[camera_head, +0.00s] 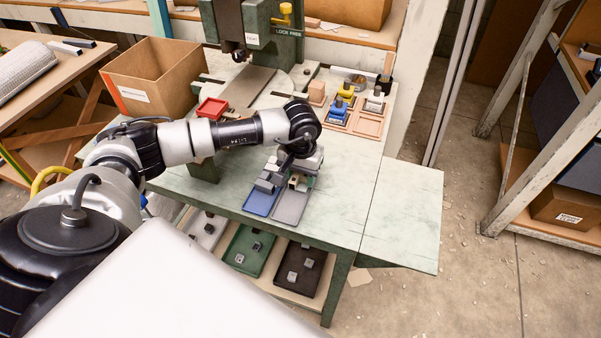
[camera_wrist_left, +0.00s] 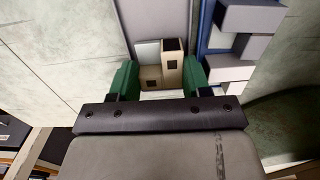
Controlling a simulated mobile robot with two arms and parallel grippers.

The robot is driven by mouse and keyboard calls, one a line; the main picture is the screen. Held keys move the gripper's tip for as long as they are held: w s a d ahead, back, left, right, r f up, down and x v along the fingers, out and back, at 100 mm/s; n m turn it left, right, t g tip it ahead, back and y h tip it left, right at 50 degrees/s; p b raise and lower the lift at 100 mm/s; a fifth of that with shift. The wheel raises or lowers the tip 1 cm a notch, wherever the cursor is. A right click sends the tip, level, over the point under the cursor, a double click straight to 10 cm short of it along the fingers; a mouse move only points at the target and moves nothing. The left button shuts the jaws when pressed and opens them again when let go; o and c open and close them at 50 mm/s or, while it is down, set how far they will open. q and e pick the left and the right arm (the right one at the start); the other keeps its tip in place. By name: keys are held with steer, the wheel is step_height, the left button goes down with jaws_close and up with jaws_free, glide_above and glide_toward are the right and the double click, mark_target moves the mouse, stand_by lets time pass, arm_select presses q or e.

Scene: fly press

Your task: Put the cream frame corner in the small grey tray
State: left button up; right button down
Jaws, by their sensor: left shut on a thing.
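The cream frame corner (camera_wrist_left: 173,64) is a small angular piece with dark square openings, held between green fingertips. It also shows in the head view (camera_head: 293,182). My left gripper (camera_wrist_left: 160,80) is shut on it, over the near-arm end of the small grey tray (camera_head: 291,207). The tray's bare floor shows in the left wrist view (camera_wrist_left: 153,18). I cannot tell whether the corner touches the tray. My wrist hides part of that tray end in the head view. My right gripper is not in view.
A blue tray (camera_head: 261,203) with grey pieces (camera_wrist_left: 250,18) lies directly beside the grey tray. A red tray (camera_head: 212,108), a cardboard box (camera_head: 150,80) and the green press (camera_head: 258,35) stand farther back. The bench top (camera_head: 390,215) on the right is clear.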

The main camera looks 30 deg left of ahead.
mark_target(301, 177)
arm_select(q)
steer(key=shift+f, duration=0.15)
steer(key=o, duration=0.7)
steer(key=shift+o, duration=1)
steer(key=shift+r, duration=0.25)
step_height(301, 177, up, 12)
steer(key=b, duration=0.1)
steer(key=shift+b, duration=0.35)
steer(key=shift+f, duration=0.1)
